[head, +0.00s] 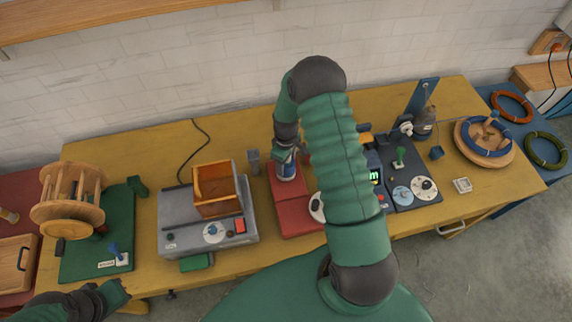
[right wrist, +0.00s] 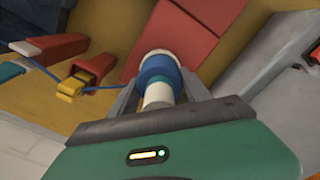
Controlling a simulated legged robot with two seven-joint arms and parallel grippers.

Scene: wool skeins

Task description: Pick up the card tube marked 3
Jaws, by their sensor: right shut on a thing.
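A short white tube with a blue band (head: 286,171) stands at the back end of the red block (head: 296,213). In the right wrist view the tube (right wrist: 158,70) shows a pale round end, a blue band and a teal ring. No number is readable on it. My right gripper (head: 285,157) comes from above and is shut on this tube, one finger on each side in the right wrist view (right wrist: 160,95). I cannot tell if the tube touches the block. My left gripper (head: 112,291) is at the lower left, partly cut off; its fingers are unclear.
A grey machine with an orange open box (head: 217,188) stands left of the red block. A green board with a wooden reel (head: 68,200) is farther left. A dark dial panel (head: 415,190) and a wooden disc with a blue ring (head: 485,140) are right. My right arm hides the middle.

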